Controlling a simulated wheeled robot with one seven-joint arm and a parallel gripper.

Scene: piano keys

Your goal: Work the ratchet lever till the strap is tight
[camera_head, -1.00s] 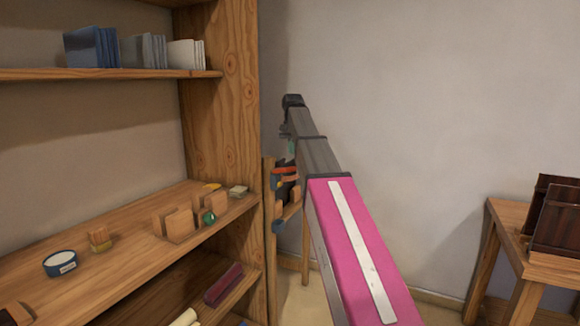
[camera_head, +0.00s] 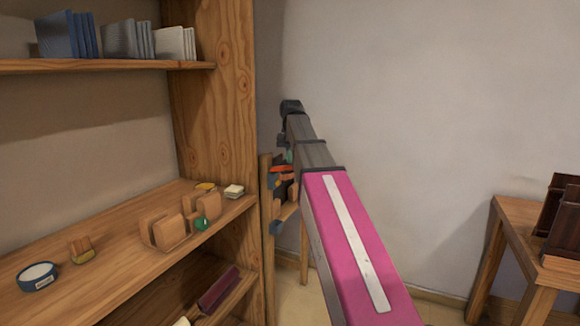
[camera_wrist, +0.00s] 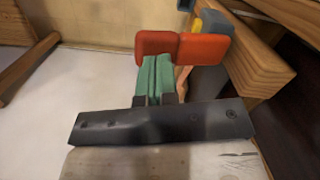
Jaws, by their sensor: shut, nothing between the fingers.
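In the wrist view, my gripper (camera_wrist: 153,68) has two green fingers pressed together with no gap, and they are empty. An orange-red handle piece in two blocks (camera_wrist: 205,49), seemingly the ratchet lever, sits just beyond the fingertips. The fingertips overlap its lower edge in the picture; I cannot tell whether they touch. Behind it are grey and yellow parts beside a wooden rail. In the head view, the orange piece (camera_head: 282,169) shows small at the side of the shelf, partly hidden by my arm. My gripper (camera_head: 289,156) is a green speck above it. No strap can be made out clearly.
A wooden shelf unit (camera_head: 215,120) stands at left, holding books, a tape roll (camera_head: 38,276) and wooden blocks. A plain wall lies behind my arm. A wooden table (camera_head: 520,225) with dark brown objects stands at right. Floor shows between shelf and table.

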